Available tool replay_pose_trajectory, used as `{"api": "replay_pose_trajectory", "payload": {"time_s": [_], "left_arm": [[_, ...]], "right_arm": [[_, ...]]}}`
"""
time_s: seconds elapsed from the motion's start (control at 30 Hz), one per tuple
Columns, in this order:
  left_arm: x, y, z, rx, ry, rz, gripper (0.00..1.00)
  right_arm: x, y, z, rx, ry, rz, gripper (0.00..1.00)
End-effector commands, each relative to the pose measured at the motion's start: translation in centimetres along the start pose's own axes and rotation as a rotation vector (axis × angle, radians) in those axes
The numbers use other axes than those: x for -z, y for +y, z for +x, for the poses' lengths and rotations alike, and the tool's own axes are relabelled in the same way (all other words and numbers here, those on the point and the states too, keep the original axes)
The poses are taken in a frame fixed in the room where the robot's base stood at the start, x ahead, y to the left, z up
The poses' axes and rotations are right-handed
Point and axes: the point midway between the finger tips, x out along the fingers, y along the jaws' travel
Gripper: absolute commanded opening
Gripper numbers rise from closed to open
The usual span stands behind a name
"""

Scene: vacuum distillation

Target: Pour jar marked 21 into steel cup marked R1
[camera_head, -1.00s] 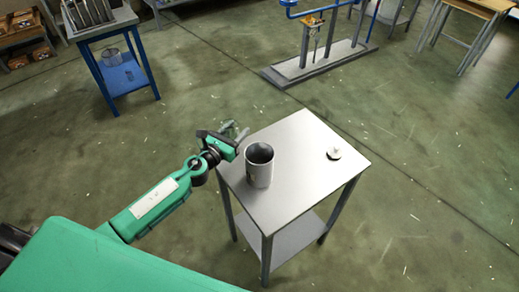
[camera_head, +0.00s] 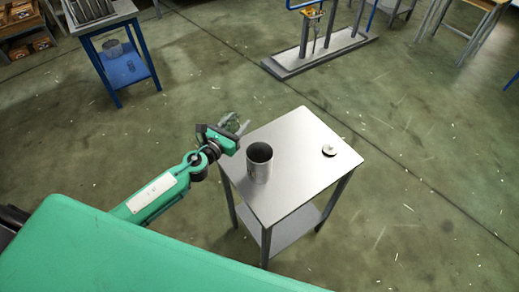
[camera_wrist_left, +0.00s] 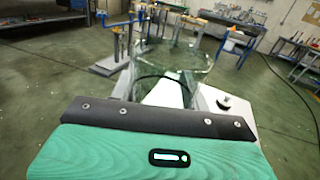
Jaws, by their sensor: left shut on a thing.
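A steel cup (camera_head: 259,163) stands upright on the small steel table (camera_head: 300,180), near its left side. No marking on it can be read. My left gripper (camera_head: 236,130) is just left of and behind the cup, at the table's left edge. It is shut on a clear glass jar (camera_wrist_left: 175,68), which shows beyond the gripper body in the left wrist view. In the head view the jar is small and mostly hidden by the gripper. Its marking and contents cannot be made out. My right gripper is in neither view.
A small round lid-like piece (camera_head: 329,150) lies on the table's right side. The rest of the tabletop is clear. A blue-legged table (camera_head: 113,60) stands at the back left, and a blue-piped rig on a low base (camera_head: 320,56) at the back.

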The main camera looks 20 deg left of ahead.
Motion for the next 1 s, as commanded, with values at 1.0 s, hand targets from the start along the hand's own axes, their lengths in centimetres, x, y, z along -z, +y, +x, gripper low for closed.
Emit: {"api": "replay_pose_trajectory", "payload": {"time_s": [1.0], "left_arm": [[-1.5,-7.6,-9.2,0.001,0.0,0.0,0.21]], "right_arm": [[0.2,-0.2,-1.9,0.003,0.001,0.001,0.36]]}}
